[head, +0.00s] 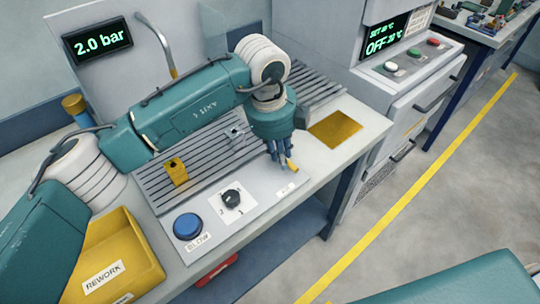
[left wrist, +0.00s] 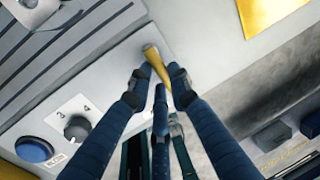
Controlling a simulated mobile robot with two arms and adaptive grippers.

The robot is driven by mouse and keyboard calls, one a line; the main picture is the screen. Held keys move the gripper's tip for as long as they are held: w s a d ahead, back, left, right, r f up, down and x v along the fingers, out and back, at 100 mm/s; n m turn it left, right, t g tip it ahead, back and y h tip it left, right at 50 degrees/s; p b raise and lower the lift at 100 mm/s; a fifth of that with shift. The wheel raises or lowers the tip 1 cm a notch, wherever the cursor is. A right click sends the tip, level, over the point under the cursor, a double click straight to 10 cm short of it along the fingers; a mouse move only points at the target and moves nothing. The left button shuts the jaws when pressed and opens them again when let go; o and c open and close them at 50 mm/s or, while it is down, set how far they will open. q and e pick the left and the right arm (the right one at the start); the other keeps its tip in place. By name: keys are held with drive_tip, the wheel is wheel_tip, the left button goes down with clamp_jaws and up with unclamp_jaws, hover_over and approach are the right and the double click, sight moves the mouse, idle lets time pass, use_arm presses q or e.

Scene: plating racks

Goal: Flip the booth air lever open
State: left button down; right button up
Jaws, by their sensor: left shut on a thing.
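The booth air lever (head: 292,165) is a short yellow handle at the right end of the grey panel, above a small white label. My left gripper (head: 281,158) points down at it in the head view, with its fingers around it. In the left wrist view the lever (left wrist: 154,63) lies between the fingertips of my left gripper (left wrist: 158,78), which is shut on it. The lever's base is partly hidden by the fingers. My right gripper is in neither view.
The panel also holds a blue button (head: 187,226) and a black rotary knob (head: 231,198). A slatted rack (head: 205,135) lies behind. A yellow plate (head: 336,130) is to the right, a yellow rework bin (head: 140,250) at lower left. A display (head: 98,40) reads 2.0 bar.

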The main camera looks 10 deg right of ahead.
use_arm(q)
drive_tip(key=shift+w+r, duration=0.1)
idle(0.3)
drive_tip(key=c, duration=1.6)
unclamp_jaws()
drive_tip(key=r, duration=0.4)
drive_tip(key=a+r, duration=0.1)
drive_tip(key=r, duration=0.2)
drive_tip(key=s+a+r, duration=0.1)
drive_tip(key=r, duration=0.3)
drive_tip(key=shift+s+r, duration=0.1)
drive_tip(key=shift+r, duration=0.25)
